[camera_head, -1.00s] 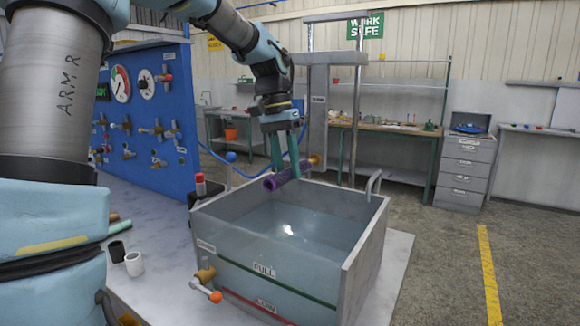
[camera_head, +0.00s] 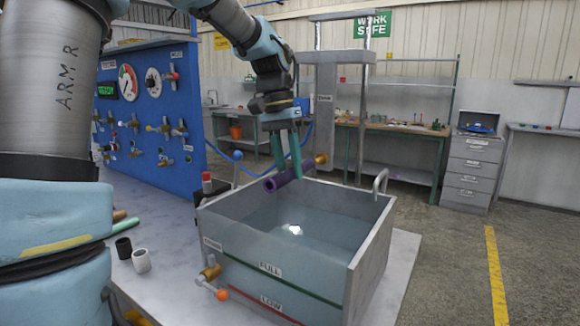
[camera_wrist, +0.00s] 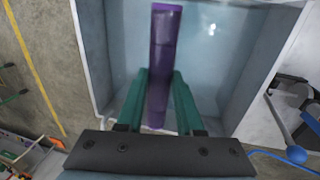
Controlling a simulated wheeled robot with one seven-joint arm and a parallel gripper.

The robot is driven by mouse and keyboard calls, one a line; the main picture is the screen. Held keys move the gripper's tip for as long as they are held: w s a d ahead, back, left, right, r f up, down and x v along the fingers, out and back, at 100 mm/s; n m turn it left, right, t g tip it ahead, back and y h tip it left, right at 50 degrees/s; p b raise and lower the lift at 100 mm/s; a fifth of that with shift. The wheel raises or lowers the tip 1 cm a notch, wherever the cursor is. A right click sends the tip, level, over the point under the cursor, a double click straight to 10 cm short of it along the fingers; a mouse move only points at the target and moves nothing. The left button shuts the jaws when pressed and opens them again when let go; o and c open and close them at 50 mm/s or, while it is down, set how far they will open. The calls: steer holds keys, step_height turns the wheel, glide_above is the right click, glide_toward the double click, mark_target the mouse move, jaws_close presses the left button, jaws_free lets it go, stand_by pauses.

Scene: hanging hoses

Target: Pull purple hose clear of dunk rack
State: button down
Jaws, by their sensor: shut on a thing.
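The purple hose (camera_head: 283,180) is a short, stiff length held by my gripper (camera_head: 288,172) above the far left part of the tank (camera_head: 375,245). In the wrist view the hose (camera_wrist: 163,50) runs between the two green fingers of my gripper (camera_wrist: 165,100), which are shut on it. Below it lies clear water (camera_head: 300,228) in the grey open-topped tank. In the head view the hose appears above the water, near the rim. I cannot make out a separate rack under it.
A blue valve panel (camera_head: 150,100) stands at the left. A black cup (camera_head: 123,248) and a white cup (camera_head: 141,260) stand on the bench left of the tank. A grey post (camera_head: 326,110) rises behind the tank. The floor at right is open.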

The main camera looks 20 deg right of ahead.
mark_target(284, 172)
steer(key=shift+s+a+r+p, duration=0.4)
steer(key=shift+a+r+p, duration=0.1)
steer(key=shift+r, duration=0.15)
steer(key=shift+s+a+r+p, duration=0.35)
steer(key=shift+a+r+p, duration=0.1)
steer(key=shift+r, duration=0.2)
steer(key=shift+a, duration=0.1)
